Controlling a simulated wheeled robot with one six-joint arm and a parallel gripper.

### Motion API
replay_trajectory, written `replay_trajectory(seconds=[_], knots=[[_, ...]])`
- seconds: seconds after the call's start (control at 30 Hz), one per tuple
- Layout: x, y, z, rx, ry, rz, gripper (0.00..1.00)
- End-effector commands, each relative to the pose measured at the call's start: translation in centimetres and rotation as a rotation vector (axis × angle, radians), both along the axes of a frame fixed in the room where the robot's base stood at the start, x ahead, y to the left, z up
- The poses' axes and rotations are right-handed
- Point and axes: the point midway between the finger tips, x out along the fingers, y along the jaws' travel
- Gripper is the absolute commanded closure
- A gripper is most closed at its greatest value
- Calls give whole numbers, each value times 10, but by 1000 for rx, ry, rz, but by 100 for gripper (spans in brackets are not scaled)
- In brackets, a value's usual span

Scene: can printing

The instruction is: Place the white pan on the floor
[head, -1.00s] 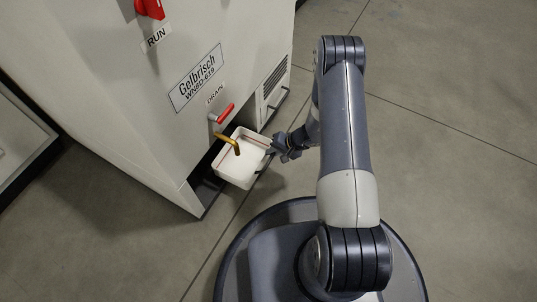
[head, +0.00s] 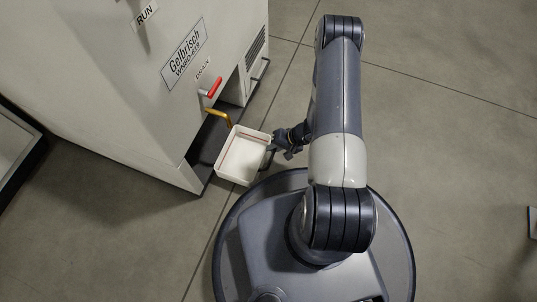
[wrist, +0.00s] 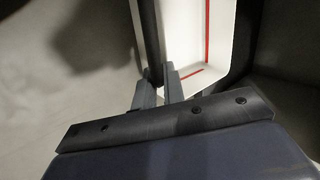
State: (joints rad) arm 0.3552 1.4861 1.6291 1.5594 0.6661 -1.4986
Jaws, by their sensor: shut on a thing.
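The white pan (head: 242,158) is a shallow rectangular tray with a thin red line inside. It is in front of the machine's lower opening, just clear of the brass drain pipe (head: 219,115). My gripper (head: 276,149) is at the pan's right side and shut on it. In the wrist view the two fingers (wrist: 157,92) close on the dark edge by the pan (wrist: 190,42), whose white wall and red line show. The pan looks about level and empty. Its height above the floor (head: 120,235) is hard to tell.
The pale machine (head: 110,95) fills the upper left, with a red drain handle (head: 214,87) above the pipe. A dark base edge (head: 205,180) runs along its foot. Open floor lies at the lower left and on the right. My round base is close below the pan.

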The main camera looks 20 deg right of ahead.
Motion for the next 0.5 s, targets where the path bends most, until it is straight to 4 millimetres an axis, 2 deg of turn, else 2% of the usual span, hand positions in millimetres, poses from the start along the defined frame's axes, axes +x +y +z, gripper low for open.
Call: replay_trajectory(seconds=[0.17,0.33,0.5], knots=[[0,0,-16,1,0,0,100],[0,0,-41,1,0,1,100],[1,0,-41,0,-2,1,100]])
